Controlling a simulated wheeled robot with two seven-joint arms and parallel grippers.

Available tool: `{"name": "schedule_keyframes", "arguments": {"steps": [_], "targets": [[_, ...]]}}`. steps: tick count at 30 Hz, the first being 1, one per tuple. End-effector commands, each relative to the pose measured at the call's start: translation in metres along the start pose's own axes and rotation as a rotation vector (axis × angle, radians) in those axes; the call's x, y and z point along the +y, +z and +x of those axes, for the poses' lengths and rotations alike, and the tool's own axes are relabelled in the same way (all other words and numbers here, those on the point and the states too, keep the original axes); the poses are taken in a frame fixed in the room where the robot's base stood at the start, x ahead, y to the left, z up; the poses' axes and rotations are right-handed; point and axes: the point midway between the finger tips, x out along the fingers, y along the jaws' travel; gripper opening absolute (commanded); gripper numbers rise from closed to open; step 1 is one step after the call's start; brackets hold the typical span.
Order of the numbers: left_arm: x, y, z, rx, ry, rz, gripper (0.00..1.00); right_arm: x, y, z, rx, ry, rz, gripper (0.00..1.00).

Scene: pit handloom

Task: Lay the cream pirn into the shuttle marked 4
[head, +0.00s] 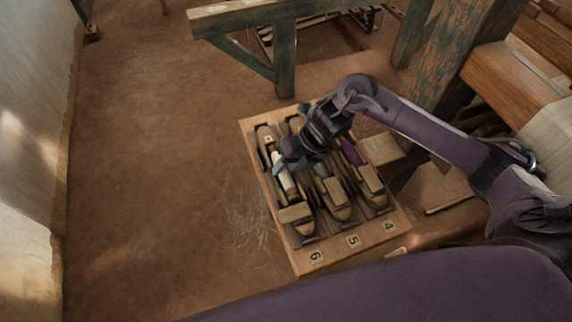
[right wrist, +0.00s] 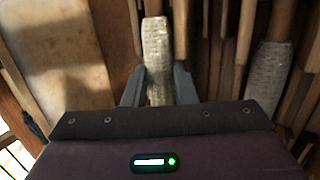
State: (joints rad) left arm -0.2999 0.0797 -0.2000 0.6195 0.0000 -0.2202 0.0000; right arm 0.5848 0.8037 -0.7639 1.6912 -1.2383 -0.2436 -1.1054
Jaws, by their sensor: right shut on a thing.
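The cream pirn (head: 284,181) shows in the head view over the shuttle in the row marked 6, the left row of the wooden tray. My right gripper (head: 283,166) is shut on it; in the right wrist view the wound pirn (right wrist: 156,48) sits between the fingers (right wrist: 158,84). I cannot tell whether it still touches that shuttle. The shuttle marked 4 (head: 376,196) is in the right row; a purple pirn (head: 351,152) shows in that row, partly behind my arm. My left gripper is not in view.
The tray (head: 335,257) lies on the earthen floor with number plates 6, 5 and 4. A second pale pirn (right wrist: 269,75) shows at right in the right wrist view. Loom posts (head: 450,60) and a bench stand right and behind. Floor at left is clear.

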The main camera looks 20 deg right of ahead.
Motion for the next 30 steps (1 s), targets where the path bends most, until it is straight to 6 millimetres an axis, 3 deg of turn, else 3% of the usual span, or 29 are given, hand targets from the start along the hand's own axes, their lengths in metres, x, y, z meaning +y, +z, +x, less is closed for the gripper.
{"name": "schedule_keyframes", "arguments": {"steps": [1,6,22,30], "targets": [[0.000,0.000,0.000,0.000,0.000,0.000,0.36,0.000,0.000,0.000,0.000,0.000,0.000,0.27],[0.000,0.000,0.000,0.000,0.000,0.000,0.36,-0.001,0.000,0.000,0.000,-0.001,0.001,0.50],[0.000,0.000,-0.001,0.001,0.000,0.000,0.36,-0.004,-0.002,0.001,0.006,-0.010,0.004,0.50],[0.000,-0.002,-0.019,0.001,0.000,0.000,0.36,0.007,0.001,-0.020,0.005,-0.011,0.004,0.50]]}}
